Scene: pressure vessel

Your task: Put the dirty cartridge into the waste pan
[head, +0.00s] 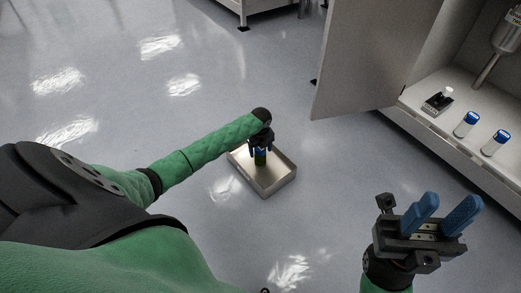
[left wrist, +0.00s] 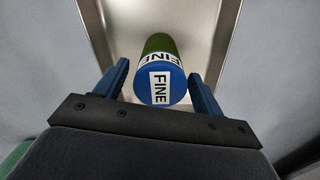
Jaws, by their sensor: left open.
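The waste pan (head: 284,184) is a shallow metal tray on the floor; its inside shows in the left wrist view (left wrist: 205,22). The dirty cartridge (head: 260,158) is green with a blue cap marked FINE and is inside the pan's outline. In the left wrist view the cartridge (left wrist: 160,84) lies between my left gripper's fingers, with a gap on each side. My left gripper (head: 261,149) is open, pointing down over the pan. Whether the cartridge's lower end touches the pan bottom is hidden. My right gripper (head: 446,208) is open and empty at the lower right.
An open cabinet at the right has a shelf (head: 467,102) with two blue-capped white cartridges (head: 466,124) (head: 495,143) and a small black holder (head: 438,103). A metal vessel (head: 508,33) hangs above. The cabinet door (head: 370,60) stands open behind the pan. The floor at left is clear.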

